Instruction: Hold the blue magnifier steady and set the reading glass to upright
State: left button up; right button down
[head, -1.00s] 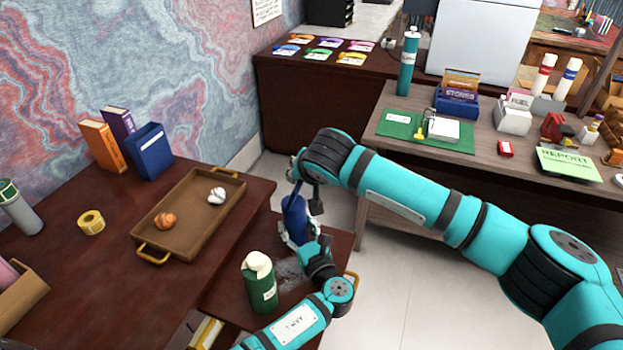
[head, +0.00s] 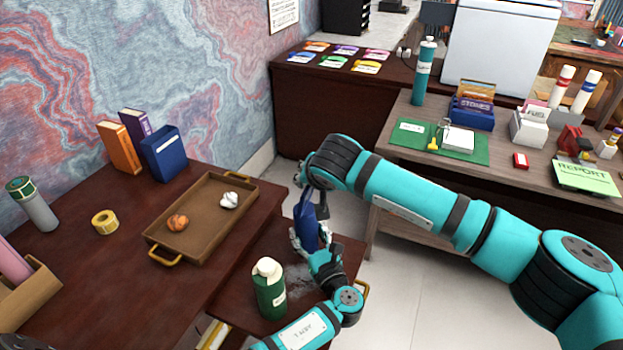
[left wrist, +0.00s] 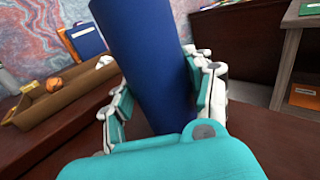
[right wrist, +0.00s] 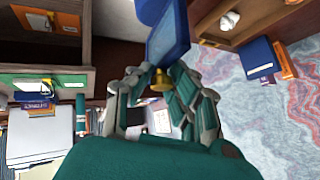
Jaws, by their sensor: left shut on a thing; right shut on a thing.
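The blue magnifier (head: 306,222) stands roughly upright over the low dark table, held between my two grippers. My left gripper (head: 308,240) is shut around its thick blue body, which fills the middle of the left wrist view (left wrist: 145,65). My right gripper (right wrist: 160,90) is shut on a small brass knob (right wrist: 160,78) on the magnifier's blue upper part (right wrist: 168,38). In the head view the right gripper is mostly hidden by its own wrist and the magnifier. I cannot make out the reading glass's exact angle.
A brown tray (head: 166,232) with an orange ball and a white ball lies left on the higher desk. A green bottle (head: 269,290) stands close to my left gripper. Books (head: 120,147) and a blue holder stand behind. A side table (head: 385,165) is at right.

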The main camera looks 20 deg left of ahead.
pick_arm(q)
jog(key=shift+d, duration=0.35)
pick_arm(e)
jog(key=shift+s+a, duration=0.35)
jog(key=shift+s, duration=0.05)
jog(key=c, duration=1.4)
grip_release()
jog(key=shift+w+f, duration=0.1)
pick_arm(q)
jog(key=shift+a, duration=0.1)
pick_arm(e)
jog(key=shift+o, duration=1.1)
jog(key=shift+d, duration=0.1)
jog(key=shift+w+d, duration=0.1)
jog(key=shift+w, duration=0.05)
pick_arm(q)
jog(key=shift+a, duration=0.1)
pick_arm(e)
jog(key=v, duration=1.2)
jog(key=shift+d, duration=0.15)
pick_arm(q)
jog(key=o, duration=1.5)
jog(key=shift+a, duration=0.1)
